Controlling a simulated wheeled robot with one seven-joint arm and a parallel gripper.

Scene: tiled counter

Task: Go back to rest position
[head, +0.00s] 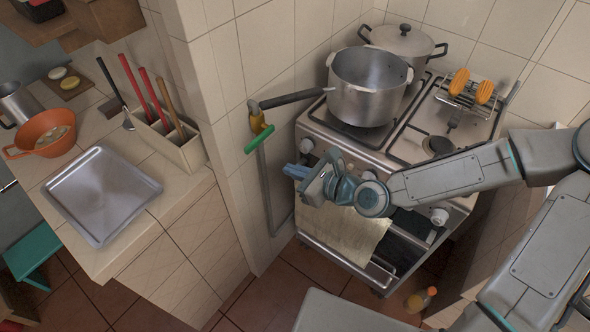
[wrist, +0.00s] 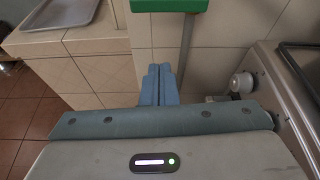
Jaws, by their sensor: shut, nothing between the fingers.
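My gripper (head: 297,171) is in front of the stove's left side in the head view, pointing left toward the tiled wall. In the wrist view its two blue fingers (wrist: 160,84) are together with nothing between them. My arm reaches in from the right, above the front of the stove (head: 372,150).
A pot (head: 366,92) sits on the stove, with a lidded pot (head: 402,45) behind it. A cloth (head: 342,232) hangs on the oven front. A metal tray (head: 100,194) and an orange colander (head: 42,134) sit on the left counter. A bottle (head: 420,299) is on the floor.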

